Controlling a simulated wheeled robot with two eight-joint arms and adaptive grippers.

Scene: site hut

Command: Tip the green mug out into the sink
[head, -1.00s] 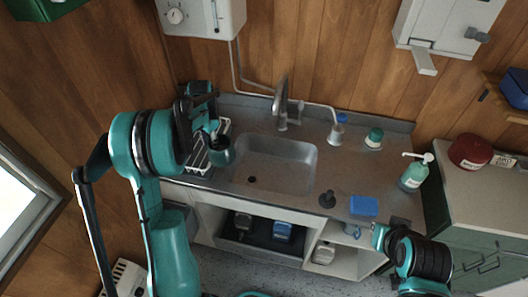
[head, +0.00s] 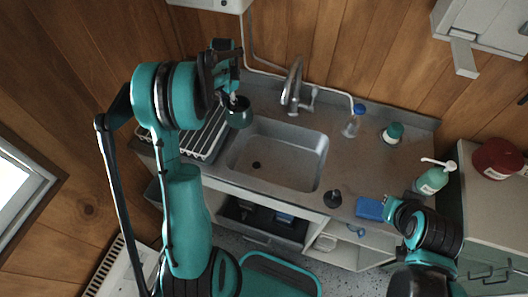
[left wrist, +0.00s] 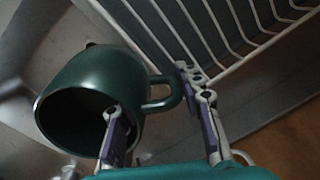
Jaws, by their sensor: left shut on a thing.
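The dark green mug (head: 239,117) is held up by my left gripper (head: 231,98) near the back left corner of the steel sink (head: 284,157). In the left wrist view the mug (left wrist: 82,72) lies tilted, its dark mouth facing the lower left and its handle to the right. One finger of the left gripper (left wrist: 160,125) is at the mouth and the other is beyond the handle. I cannot see what is inside the mug. The sink basin looks empty, with a dark drain.
A white dish rack (head: 205,140) stands left of the sink, just under my left arm. The tap (head: 293,88) rises behind the basin. A clear bottle (head: 352,124), a teal-lidded jar (head: 393,133), a black plunger-like item (head: 333,198) and a blue sponge (head: 370,208) are to the right.

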